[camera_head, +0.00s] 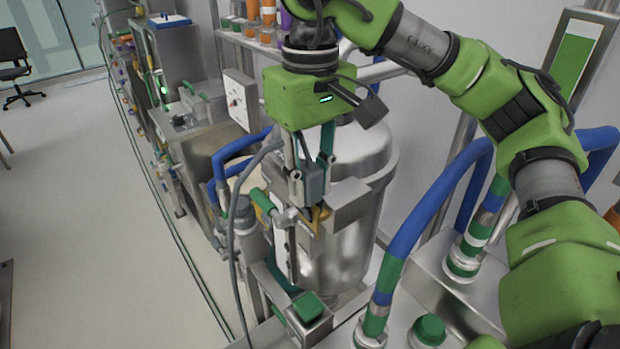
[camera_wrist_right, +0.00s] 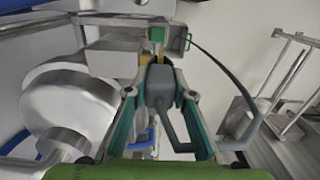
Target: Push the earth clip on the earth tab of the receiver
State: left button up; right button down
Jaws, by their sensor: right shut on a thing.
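My right gripper (camera_head: 310,178) points down in front of the receiver, a shiny steel vessel (camera_head: 365,165). It is shut on the grey earth clip (camera_head: 313,181), which also shows between the two fingers in the right wrist view (camera_wrist_right: 160,88). A grey cable (camera_head: 232,250) hangs in a loop on the left of the clip. A brass-coloured piece, apparently the earth tab (camera_head: 321,214), shows just below the clip beside a steel block. The clip's lower end is close to it; I cannot tell whether they touch. My left gripper is not in view.
A steel bracket (camera_head: 350,200) stands out beside the tab. A green-handled clamp (camera_head: 262,200) is at its left, and a green-topped block (camera_head: 308,306) is below. Blue hoses (camera_head: 430,215) rise at the right. The floor at the left is clear.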

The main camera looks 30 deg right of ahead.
jog(key=shift+f, duration=0.1)
dwell(0.3)
jog(key=c, duration=1.6)
grip_release()
jog(key=shift+c, duration=0.2)
notch_tip(320, 180, up, 12)
